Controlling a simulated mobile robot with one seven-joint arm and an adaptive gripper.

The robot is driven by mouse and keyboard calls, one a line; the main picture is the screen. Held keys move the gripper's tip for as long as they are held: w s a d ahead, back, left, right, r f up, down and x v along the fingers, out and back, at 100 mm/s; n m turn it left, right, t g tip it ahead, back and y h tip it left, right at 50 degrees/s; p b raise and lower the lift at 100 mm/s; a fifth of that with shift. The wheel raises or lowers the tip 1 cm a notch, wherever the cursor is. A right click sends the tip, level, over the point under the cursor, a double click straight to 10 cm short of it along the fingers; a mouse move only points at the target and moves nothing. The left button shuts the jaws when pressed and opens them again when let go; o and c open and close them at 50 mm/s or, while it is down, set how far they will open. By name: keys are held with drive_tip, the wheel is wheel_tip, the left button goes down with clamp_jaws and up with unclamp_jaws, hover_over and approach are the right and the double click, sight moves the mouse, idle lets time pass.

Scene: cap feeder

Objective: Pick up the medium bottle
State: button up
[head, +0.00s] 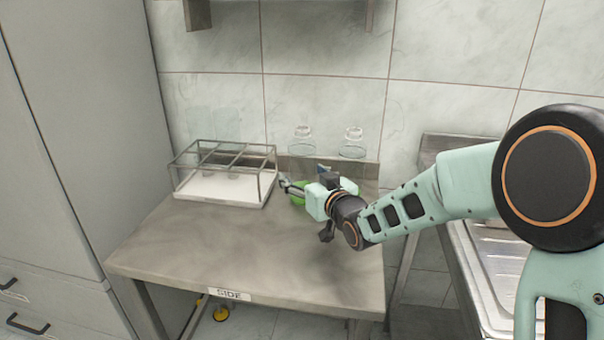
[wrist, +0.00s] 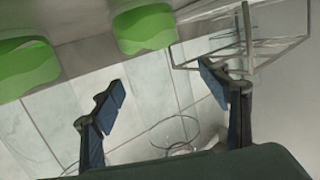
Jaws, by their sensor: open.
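Two clear glass bottles with whitish tops stand at the back of the steel table: a left bottle (head: 303,142) and a right bottle (head: 352,143). Their lower parts are partly hidden by my arm. I cannot tell which one is the medium bottle. My gripper (head: 302,180) is low over the back of the table, in front of the left bottle. In the wrist view, my gripper (wrist: 161,84) has its fingers spread, with nothing clearly held. A faint clear round outline (wrist: 176,136) shows between the finger bases, possibly glass.
A wire-framed rack (head: 222,190) with a white base stands left of my gripper; its frame also shows in the wrist view (wrist: 247,45). Green pieces (head: 299,192) lie by my gripper, and two green shapes show in the wrist view (wrist: 145,28). The table front (head: 240,265) is clear.

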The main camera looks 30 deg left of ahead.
drive_tip(key=shift+w+a+f, duration=0.1)
drive_tip(key=shift+w+a, duration=0.25)
drive_tip(key=shift+a, duration=0.05)
drive_tip(key=shift+c, duration=0.5)
drive_tip(key=c, duration=0.9)
drive_tip(key=shift+c, duration=0.4)
